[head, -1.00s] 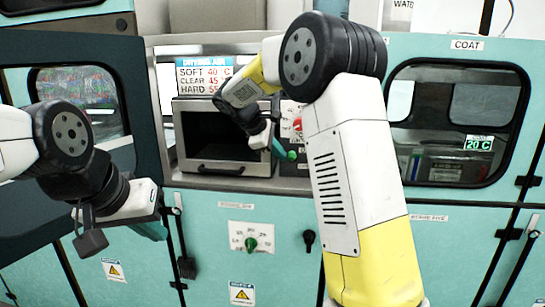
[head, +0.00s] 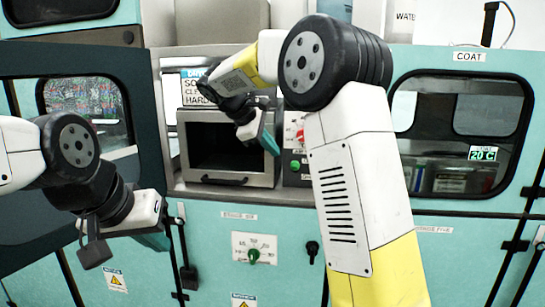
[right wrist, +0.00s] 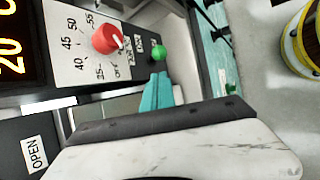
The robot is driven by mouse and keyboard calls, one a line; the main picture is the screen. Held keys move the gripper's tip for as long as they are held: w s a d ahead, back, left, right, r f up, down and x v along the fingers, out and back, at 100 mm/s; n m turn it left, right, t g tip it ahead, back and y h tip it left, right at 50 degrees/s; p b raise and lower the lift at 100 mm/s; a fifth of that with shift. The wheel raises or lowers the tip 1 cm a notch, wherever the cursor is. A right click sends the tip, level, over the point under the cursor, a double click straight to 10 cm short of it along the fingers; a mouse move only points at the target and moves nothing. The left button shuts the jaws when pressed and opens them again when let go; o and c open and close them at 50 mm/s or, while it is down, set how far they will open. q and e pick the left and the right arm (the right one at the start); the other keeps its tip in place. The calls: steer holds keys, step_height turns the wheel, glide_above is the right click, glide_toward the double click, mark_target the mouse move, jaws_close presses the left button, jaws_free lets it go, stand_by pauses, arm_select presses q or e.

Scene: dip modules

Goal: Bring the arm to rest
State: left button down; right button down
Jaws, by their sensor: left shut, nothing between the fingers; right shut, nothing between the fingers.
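My right gripper (head: 270,144) is shut and empty in front of the drying oven's right edge. Its teal fingertips are up and to the left of the green button (head: 295,165) on the control panel, apart from it in the head view. The shut fingers (right wrist: 157,92) also show in the right wrist view, near the red knob (right wrist: 107,39) and the green button (right wrist: 158,52). My left gripper (head: 155,239) is shut and empty at the lower left, in front of the teal cabinet front.
The oven (head: 232,185) has a dark front and a handle low down. A temperature sign (head: 197,88) is partly covered by my right wrist. A dark-framed door (head: 150,165) stands at the left. A window marked COAT (head: 455,130) is at the right.

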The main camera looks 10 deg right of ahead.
steer(key=shift+s+a+r, duration=0.1)
steer(key=shift+a+r, duration=0.15)
steer(key=shift+a, duration=0.05)
steer(key=s+d+f+m+y, duration=0.1)
steer(key=s+f+m+y, duration=0.1)
steer(key=s, duration=0.8)
steer(key=s+d+f+m+t+y, duration=0.1)
steer(key=s+d+f+m+y, duration=0.1)
steer(key=s+m, duration=0.4)
steer(key=s+d+f+m+t+y, duration=0.1)
steer(key=s+d+f+m+y, duration=0.1)
steer(key=s, duration=1.2)
steer(key=f+m+y, duration=0.1)
steer(key=m+y, duration=0.1)
steer(key=y, duration=0.1)
steer(key=shift+s+f+m, duration=0.25)
steer(key=shift+f+m, duration=0.05)
